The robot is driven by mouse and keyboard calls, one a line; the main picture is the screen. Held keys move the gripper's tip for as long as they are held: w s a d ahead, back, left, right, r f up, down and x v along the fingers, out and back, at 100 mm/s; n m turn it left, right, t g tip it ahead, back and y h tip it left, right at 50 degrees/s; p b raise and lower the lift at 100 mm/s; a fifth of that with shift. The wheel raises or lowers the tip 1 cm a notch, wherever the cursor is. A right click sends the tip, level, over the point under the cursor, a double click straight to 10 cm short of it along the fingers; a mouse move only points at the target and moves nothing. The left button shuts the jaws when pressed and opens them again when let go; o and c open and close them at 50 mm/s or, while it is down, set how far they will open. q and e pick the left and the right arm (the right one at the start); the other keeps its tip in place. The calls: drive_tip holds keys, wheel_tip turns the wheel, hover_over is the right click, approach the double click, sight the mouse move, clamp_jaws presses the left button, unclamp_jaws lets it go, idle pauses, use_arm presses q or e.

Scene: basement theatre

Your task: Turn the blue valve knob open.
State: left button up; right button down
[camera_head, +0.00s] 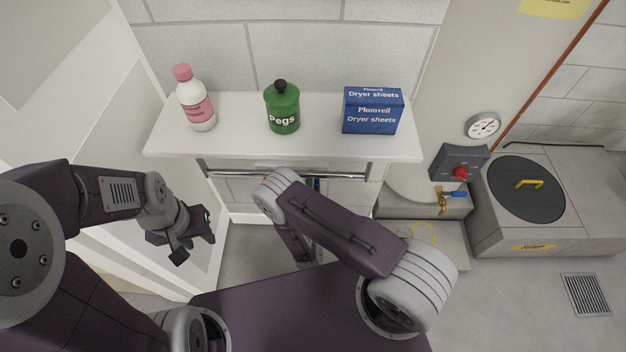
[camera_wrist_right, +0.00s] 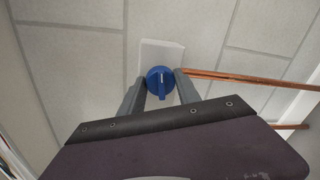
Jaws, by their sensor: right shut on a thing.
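The blue valve knob (camera_wrist_right: 154,80) is round with a raised grip bar across it. It sits on a pale plate (camera_wrist_right: 172,53) on the tiled wall, and its bar points nearly straight down in the right wrist view. My right gripper (camera_wrist_right: 160,92) is shut on the knob, with one finger on each side of it. In the head view my right arm reaches under the shelf, and its gripper is hidden there. My left gripper (camera_head: 194,240) is open and empty, left of the shelf's lower side and away from the knob.
A white shelf (camera_head: 235,143) above my right arm holds a pink bottle (camera_head: 197,104), a green pegs bottle (camera_head: 282,108) and a blue dryer sheets box (camera_head: 372,112). Copper pipe (camera_wrist_right: 240,80) runs right of the knob. A blue-handled brass valve (camera_head: 453,194) stands right.

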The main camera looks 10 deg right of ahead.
drive_tip(key=shift+d+m+p, duration=0.1)
drive_tip(key=shift+m+p, duration=0.3)
drive_tip(key=shift+m, duration=0.4)
drive_tip(key=shift+f, duration=0.1)
drive_tip(key=c, duration=0.9)
unclamp_jaws()
